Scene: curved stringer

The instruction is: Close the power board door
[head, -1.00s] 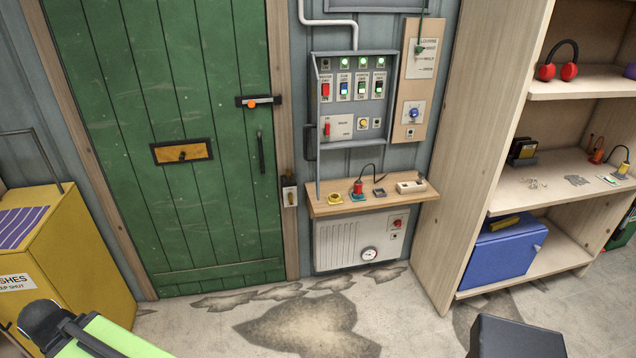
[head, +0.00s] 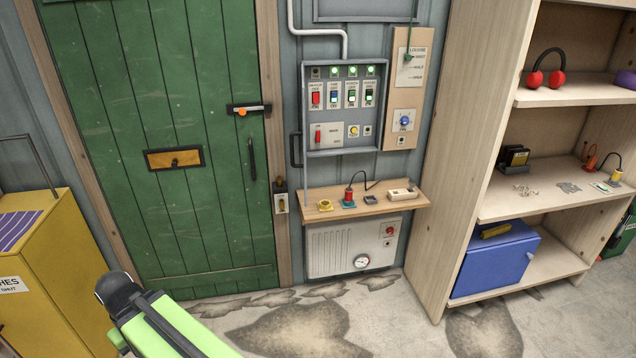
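The grey power board (head: 378,142) hangs on the wall right of the green door, with its front uncovered. Its switches and several lit green lamps show. The power board door (head: 304,175) appears as a thin, nearly edge-on panel at the board's left side, so it stands open. A dark handle (head: 296,150) sticks out on its left. My green and black arm enters at the bottom left, well below and left of the board and apart from it. My gripper's fingers do not show.
A narrow wooden shelf (head: 412,203) under the board holds small parts and a red plug. A heater (head: 335,252) is below it. A tall wooden shelving unit (head: 455,120) stands right, a yellow bin (head: 50,255) left. The floor in front is clear.

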